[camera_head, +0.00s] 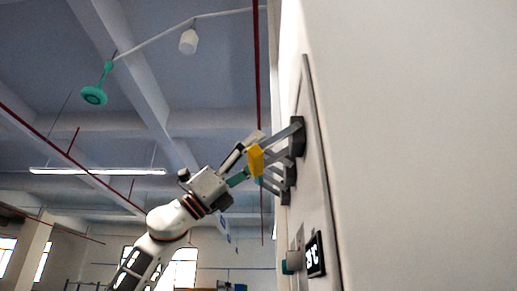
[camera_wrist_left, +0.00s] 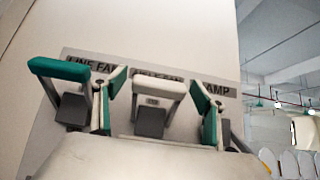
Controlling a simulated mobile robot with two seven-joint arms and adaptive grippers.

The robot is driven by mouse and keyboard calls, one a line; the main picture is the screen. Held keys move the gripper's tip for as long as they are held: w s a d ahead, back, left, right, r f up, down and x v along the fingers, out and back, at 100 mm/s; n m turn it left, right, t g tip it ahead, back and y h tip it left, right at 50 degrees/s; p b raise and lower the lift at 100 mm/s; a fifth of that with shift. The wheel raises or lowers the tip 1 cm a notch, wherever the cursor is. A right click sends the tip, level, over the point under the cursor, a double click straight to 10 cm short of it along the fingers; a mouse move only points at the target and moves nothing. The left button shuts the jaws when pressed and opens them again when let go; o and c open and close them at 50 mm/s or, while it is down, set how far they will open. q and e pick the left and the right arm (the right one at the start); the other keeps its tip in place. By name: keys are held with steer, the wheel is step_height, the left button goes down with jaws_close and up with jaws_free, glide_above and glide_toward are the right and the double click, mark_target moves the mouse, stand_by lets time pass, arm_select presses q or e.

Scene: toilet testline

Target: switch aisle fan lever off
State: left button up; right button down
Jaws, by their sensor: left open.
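The aisle fan lever (camera_wrist_left: 158,88) has a pale handle and grey arms and stands in the middle of the wrist view, below a partly hidden label ending in "FAN". My left gripper (camera_head: 247,166) is open, with one green-padded finger on each side of this lever; I cannot tell whether they touch it. The line fan lever (camera_wrist_left: 60,69) has a green handle and stands to the left. In the head view, a yellow-handled lever (camera_head: 255,160) sticks out from the panel beside my left gripper. My right gripper is not in view.
The tall pale cabinet (camera_head: 420,150) fills the right of the head view. A small display (camera_head: 314,255) sits below the levers. The lamp label (camera_wrist_left: 217,89) is partly hidden by a finger. A green ceiling fixture (camera_head: 94,95) hangs far off. Open room lies left.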

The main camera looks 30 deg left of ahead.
arm_select(q)
steer(key=shift+w+d+r, duration=0.15)
steer(key=shift+d+r, duration=0.1)
steer(key=shift+r, duration=0.15)
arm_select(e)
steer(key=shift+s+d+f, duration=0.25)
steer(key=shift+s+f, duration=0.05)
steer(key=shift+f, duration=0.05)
arm_select(q)
steer(key=shift+c, duration=0.4)
